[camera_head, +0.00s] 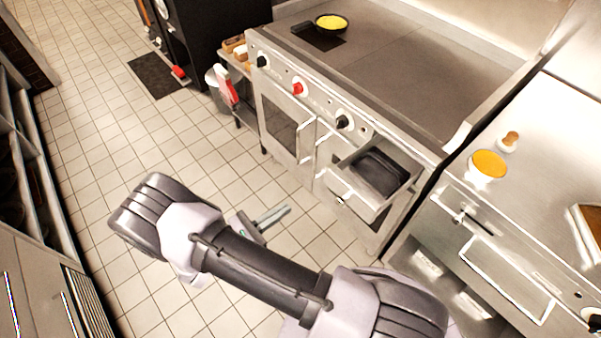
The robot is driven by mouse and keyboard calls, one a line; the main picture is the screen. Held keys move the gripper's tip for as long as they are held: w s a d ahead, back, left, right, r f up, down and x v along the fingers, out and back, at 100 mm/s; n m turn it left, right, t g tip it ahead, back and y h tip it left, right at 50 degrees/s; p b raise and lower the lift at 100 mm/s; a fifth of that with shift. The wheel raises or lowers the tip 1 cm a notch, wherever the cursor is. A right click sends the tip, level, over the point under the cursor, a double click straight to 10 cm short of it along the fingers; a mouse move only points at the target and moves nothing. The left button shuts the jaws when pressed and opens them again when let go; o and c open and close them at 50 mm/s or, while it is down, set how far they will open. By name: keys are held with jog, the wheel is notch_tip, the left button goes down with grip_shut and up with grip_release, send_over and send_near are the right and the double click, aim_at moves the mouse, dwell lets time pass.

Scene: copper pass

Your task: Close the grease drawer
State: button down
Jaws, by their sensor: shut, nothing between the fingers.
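The grease drawer (354,192) sticks out of the front of the stainless range, pulled open, with a dark tray (380,172) inside it. The range (420,85) stands in the middle right of the head view, with a flat griddle top and a row of knobs. My gripper (287,209) is partly hidden behind my arm. Its fingers point right toward the drawer front, apart from it, and look shut and empty.
A steel counter (530,140) on the right holds a bowl of orange food (488,165). A pan with yellow food (331,22) sits at the griddle's back left. Shelving (22,150) stands at the far left. The tiled floor (125,140) between is mostly clear, with a dark mat (150,75) at the back.

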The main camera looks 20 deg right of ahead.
jog(key=f, duration=0.1)
jog(key=b, duration=0.3)
send_near(328, 178)
jog(key=shift+n+t, duration=0.3)
jog(key=shift+n, duration=0.1)
jog(key=x, duration=0.5)
jog(key=shift+d+f, duration=0.25)
jog(key=shift+f, duration=0.15)
jog(key=shift+w+d+r+b, duration=0.1)
jog(key=shift+w+d+b, duration=0.2)
jog(key=shift+d, duration=0.35)
